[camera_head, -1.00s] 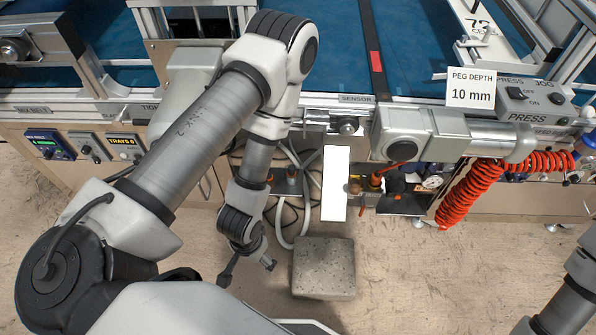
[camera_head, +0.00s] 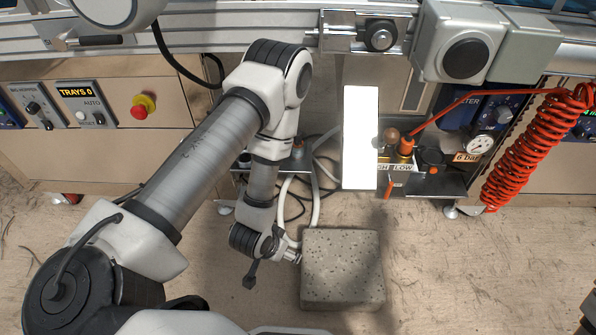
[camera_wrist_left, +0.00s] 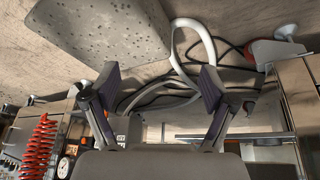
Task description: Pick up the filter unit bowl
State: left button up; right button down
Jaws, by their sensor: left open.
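My left gripper (camera_head: 272,264) is at the lower middle of the head view, low beside the left edge of a grey speckled block (camera_head: 343,275). Its fingers are spread, and in the left wrist view the gripper (camera_wrist_left: 160,90) has nothing between its fingertips. I cannot pick out the filter unit bowl with certainty. Small fittings with an orange cap (camera_head: 406,146) and a brown ball-shaped knob (camera_head: 391,136) stand on a low shelf under the machine, right of a bright white panel (camera_head: 360,135). That panel may hide part of them. My right gripper is out of view.
The block also fills the upper left of the wrist view (camera_wrist_left: 100,30). A pale hose (camera_head: 318,200) and dark cables loop behind the gripper. A red coiled hose (camera_head: 530,145) and round gauge (camera_head: 481,145) are at right. The floor right of the block is clear.

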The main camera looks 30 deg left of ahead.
pick_arm(q)
jog(key=w+a+f+t+b, duration=0.2)
jog(key=w+a+t, duration=0.15)
jog(key=w, duration=0.45)
jog(key=n+t+y, duration=0.1)
jog(key=t+y, duration=0.2)
jog(key=t, duration=0.7)
send_near(298, 139)
jog(key=w, duration=0.1)
jog(key=w+a, duration=0.1)
jog(key=w+f, duration=0.1)
jog(key=w, duration=0.1)
jog(key=shift+a, duration=0.4)
jog(key=w+b, duration=0.1)
jog(key=w, duration=0.1)
jog(key=w+b, duration=0.1)
jog(key=w, duration=0.1)
jog(key=w+b, duration=0.2)
jog(key=shift+w+a+f, duration=0.1)
jog(key=shift+f, duration=0.2)
jog(key=shift+w+a+r, duration=0.1)
jog(key=shift+w+r, duration=0.05)
jog(key=shift+w, duration=0.2)
jog(key=shift+r, duration=0.1)
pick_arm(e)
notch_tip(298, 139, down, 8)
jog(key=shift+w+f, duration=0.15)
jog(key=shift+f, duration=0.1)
pick_arm(q)
jog(key=c, duration=1.3)
